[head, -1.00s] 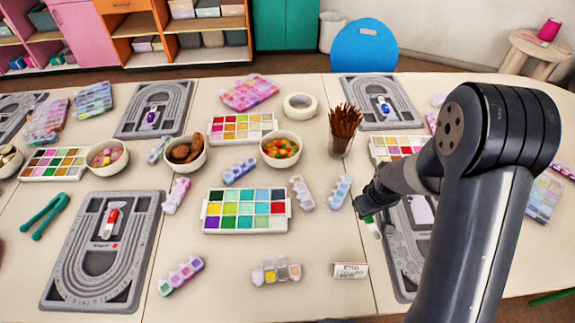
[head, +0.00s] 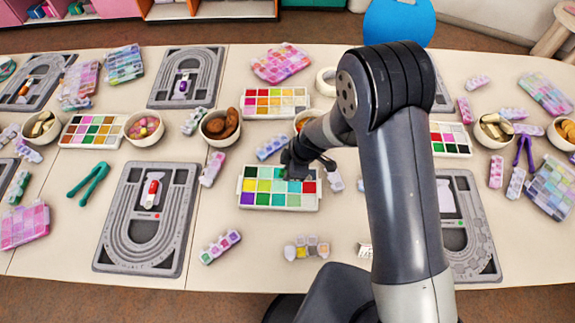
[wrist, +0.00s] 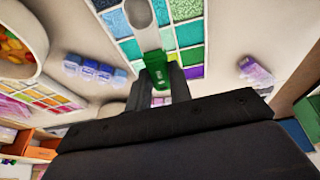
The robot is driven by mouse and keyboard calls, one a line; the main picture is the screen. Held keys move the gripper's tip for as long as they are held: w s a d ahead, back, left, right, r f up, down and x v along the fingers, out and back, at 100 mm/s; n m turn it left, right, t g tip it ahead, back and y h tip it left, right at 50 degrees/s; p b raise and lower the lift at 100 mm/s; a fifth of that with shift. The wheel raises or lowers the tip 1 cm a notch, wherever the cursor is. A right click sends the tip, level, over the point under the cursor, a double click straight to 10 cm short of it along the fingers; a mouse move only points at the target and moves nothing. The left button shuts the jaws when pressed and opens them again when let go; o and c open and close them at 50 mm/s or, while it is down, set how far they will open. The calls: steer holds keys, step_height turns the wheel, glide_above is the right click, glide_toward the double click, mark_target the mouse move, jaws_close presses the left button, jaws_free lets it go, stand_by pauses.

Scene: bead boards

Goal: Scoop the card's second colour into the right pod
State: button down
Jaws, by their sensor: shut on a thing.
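My gripper (head: 300,170) is over the back edge of the bead tray (head: 241,190), a white box with a grid of green, blue, yellow, purple and red cells. In the wrist view, my gripper (wrist: 160,82) is shut on the green handle of a scoop (wrist: 155,70). Its pale bowl reaches over the tray's cells, and I cannot tell if it holds beads. A short pod strip (head: 307,248) with yellow and greyish pods lies in front of the tray. A small white card (head: 365,250) is mostly hidden behind my arm, and its print is unreadable.
A grey bead board (head: 120,225) lies left of the tray, another (head: 478,225) to the right, partly behind my arm. A multicoloured pod strip (head: 220,246) lies at front left. Bowls (head: 218,138) and a second tray (head: 275,115) stand behind.

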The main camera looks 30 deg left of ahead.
steer(key=shift+w+d+f+b, duration=0.15)
steer(key=shift+f+b, duration=0.25)
steer(key=shift+b, duration=0.5)
steer(key=b, duration=0.1)
steer(key=y+b, duration=0.1)
steer(key=b, duration=0.1)
steer(key=shift+w+d+f+g, duration=0.1)
steer(key=shift+d+f+g, duration=0.15)
steer(key=shift+d+g, duration=0.1)
steer(key=shift+w+d+f+y+b, duration=0.15)
steer(key=shift+d+f+y+b, duration=0.15)
steer(key=shift+y+b, duration=0.6)
steer(key=shift+g+b, duration=0.25)
steer(key=shift+b, duration=0.25)
steer(key=shift+w+d+f+y+b, duration=0.25)
steer(key=shift+d+f+b, duration=0.2)
steer(key=shift+b, duration=0.7)
steer(key=f+b, duration=0.2)
steer(key=b, duration=0.1)
steer(key=shift+w+d+f, duration=0.1)
steer(key=shift+d+f, duration=0.05)
steer(key=shift+d, duration=0.05)
steer(key=shift+b, duration=0.3)
